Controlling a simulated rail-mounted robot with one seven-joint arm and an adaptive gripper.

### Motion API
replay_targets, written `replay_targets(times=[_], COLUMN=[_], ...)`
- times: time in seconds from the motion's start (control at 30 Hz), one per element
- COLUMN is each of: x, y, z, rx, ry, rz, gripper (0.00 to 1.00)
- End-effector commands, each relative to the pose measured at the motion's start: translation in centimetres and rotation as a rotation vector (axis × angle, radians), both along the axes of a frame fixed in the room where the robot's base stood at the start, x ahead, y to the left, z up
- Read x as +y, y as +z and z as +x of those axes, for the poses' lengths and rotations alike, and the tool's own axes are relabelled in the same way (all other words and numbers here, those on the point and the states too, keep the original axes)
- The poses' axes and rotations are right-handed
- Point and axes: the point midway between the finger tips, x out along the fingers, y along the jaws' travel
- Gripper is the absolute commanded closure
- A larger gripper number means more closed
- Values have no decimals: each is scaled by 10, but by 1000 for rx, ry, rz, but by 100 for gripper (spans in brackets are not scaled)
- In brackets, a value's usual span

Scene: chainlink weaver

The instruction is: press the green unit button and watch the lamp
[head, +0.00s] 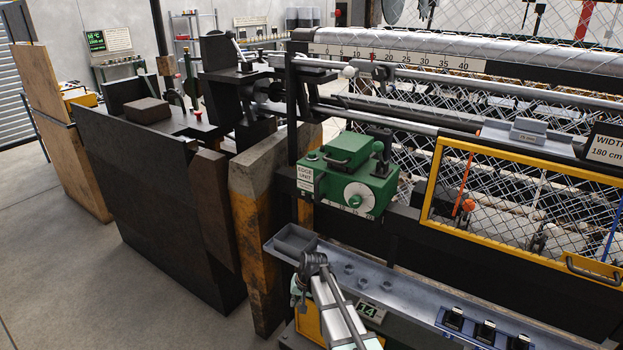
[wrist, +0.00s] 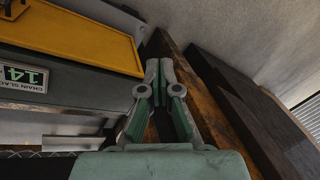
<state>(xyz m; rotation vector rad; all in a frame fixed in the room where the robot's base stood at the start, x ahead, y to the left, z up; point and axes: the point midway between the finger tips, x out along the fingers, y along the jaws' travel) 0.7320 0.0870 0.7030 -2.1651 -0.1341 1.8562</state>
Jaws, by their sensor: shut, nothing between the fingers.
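The green edge unit (head: 350,178) is bolted to the machine frame at the middle of the head view. It has a raised block on top, a round white dial on its front and a small dark-tipped green knob (head: 377,147) at its top right. I cannot clearly make out a button or lamp on it.
A yellow-framed mesh guard (head: 520,215) stands at right. The worn post (head: 258,230) is at left.

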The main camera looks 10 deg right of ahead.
Motion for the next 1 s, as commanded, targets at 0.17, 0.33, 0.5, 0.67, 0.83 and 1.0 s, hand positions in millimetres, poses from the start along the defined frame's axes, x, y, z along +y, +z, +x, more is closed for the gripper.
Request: replay_targets(times=[0.17, 0.33, 0.5, 0.67, 0.83, 1.0], x=[12, 23, 34, 40, 33, 14], y=[64, 124, 186, 248, 316, 377], z=[51, 91, 126, 154, 177, 193], rx=[-82, -153, -222, -284, -340, -380], ry=[-12, -23, -31, -41, -68, -106], rz=[35, 68, 102, 132, 157, 168], gripper=[100, 100, 100, 100, 100, 100])
